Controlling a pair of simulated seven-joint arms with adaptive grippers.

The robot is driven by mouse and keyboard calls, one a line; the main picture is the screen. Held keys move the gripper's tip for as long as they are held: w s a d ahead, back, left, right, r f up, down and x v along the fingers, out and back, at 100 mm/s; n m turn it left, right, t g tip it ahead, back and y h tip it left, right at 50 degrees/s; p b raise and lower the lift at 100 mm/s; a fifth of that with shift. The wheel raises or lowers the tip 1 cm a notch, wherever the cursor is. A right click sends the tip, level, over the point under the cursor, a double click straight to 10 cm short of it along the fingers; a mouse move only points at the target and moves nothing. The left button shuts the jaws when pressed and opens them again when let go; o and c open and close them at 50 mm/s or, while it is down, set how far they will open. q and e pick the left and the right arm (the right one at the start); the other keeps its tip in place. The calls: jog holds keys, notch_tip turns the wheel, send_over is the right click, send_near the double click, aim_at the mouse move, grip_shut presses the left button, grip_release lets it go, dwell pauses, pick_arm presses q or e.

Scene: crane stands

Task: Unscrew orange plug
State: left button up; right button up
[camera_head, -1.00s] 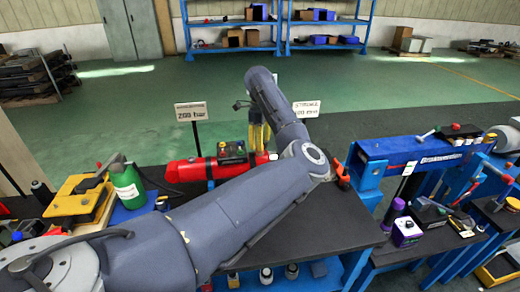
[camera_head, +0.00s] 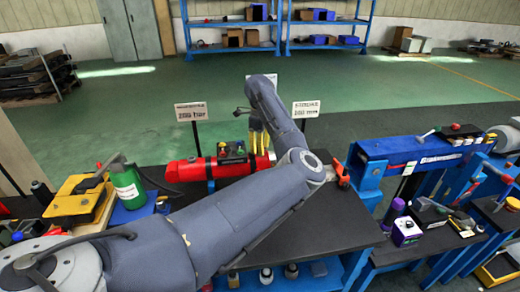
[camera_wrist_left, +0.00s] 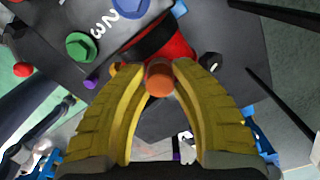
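The orange plug (camera_wrist_left: 160,79) sits at the end of a red cylinder body (camera_wrist_left: 178,50) in the left wrist view. The yellow fingers of my left gripper (camera_wrist_left: 160,70) flank the plug, and their tips appear to press on its two sides. In the head view the red cylinder (camera_head: 188,171) lies on the dark bench top, and my left gripper (camera_head: 259,139) points down at its right end. The plug itself is hidden there behind my left arm. My right gripper is in neither view.
A green bottle (camera_head: 127,187) and a yellow box (camera_head: 77,203) stand left of the bench. A blue press frame (camera_head: 400,152) and a purple container (camera_head: 393,212) are on the right. A green knob (camera_wrist_left: 81,46) is near the left finger.

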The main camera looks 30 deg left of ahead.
pick_arm(q)
grip_shut()
jog(key=shift+r, duration=0.1)
dwell(0.3)
jog(key=n, duration=0.5)
jog(key=shift+r, duration=0.1)
jog(key=shift+n, duration=0.3)
jog(key=n, duration=0.4)
jog(key=shift+n, duration=0.4)
